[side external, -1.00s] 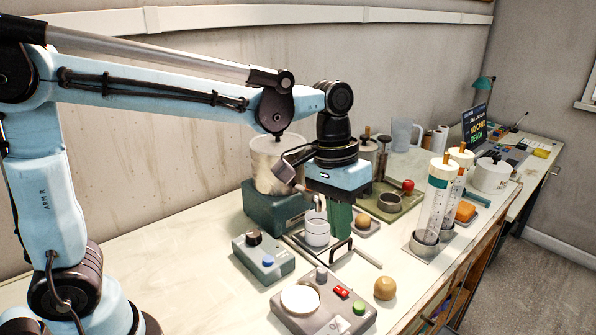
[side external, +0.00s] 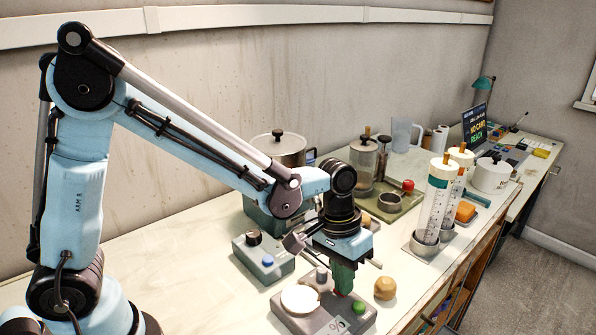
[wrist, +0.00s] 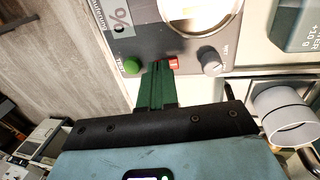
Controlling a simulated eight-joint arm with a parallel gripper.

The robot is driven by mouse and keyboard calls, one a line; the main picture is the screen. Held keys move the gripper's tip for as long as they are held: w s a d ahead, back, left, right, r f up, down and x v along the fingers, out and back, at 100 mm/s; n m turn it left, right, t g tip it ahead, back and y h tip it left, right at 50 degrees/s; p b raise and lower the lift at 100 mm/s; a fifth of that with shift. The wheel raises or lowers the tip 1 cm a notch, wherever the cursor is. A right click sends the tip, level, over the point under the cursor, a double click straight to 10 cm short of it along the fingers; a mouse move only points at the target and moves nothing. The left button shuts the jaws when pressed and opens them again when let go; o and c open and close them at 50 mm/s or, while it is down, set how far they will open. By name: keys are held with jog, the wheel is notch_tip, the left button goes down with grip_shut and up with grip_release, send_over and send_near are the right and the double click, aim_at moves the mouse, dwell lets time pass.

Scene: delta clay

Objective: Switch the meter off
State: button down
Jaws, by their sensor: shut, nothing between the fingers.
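The meter (side external: 322,317) is a grey box on the near part of the bench. It has a round white dial (side external: 300,298), a grey knob (wrist: 211,60), a green button (side external: 358,307) and a small red switch (wrist: 173,62). My gripper (side external: 344,291) points down over the meter, its green fingers shut and empty. In the wrist view the fingertips (wrist: 158,66) lie between the green button and the red switch, close beside the switch. I cannot tell whether they touch it. In the side view my fingers mostly hide the switch.
A teal-grey box (side external: 262,262) with a black knob and blue button stands left of the meter. A round tan object (side external: 385,288) sits to its right. A white cup (wrist: 283,108) on a stand is near my gripper. Tall clear cylinders (side external: 436,205) stand further back right.

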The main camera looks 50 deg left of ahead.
jog(key=shift+d+f+y, duration=0.35)
jog(key=shift+f+y, duration=0.1)
jog(key=shift+y, duration=0.25)
jog(key=shift+d+f, duration=0.1)
jog(key=shift+d, duration=0.2)
dwell(0.8)
jog(key=shift+a, duration=0.1)
jog(key=shift+w+a, duration=0.1)
jog(key=shift+a, duration=0.75)
notch_tip(320, 180, up, 15)
jog(key=a+h, duration=0.1)
jog(key=a, duration=0.1)
jog(key=d+f, duration=0.1)
jog(key=f, duration=0.8)
jog(key=d+f, duration=0.1)
jog(key=f, duration=0.4)
jog(key=shift+s+d, duration=0.2)
jog(key=shift+d, duration=0.1)
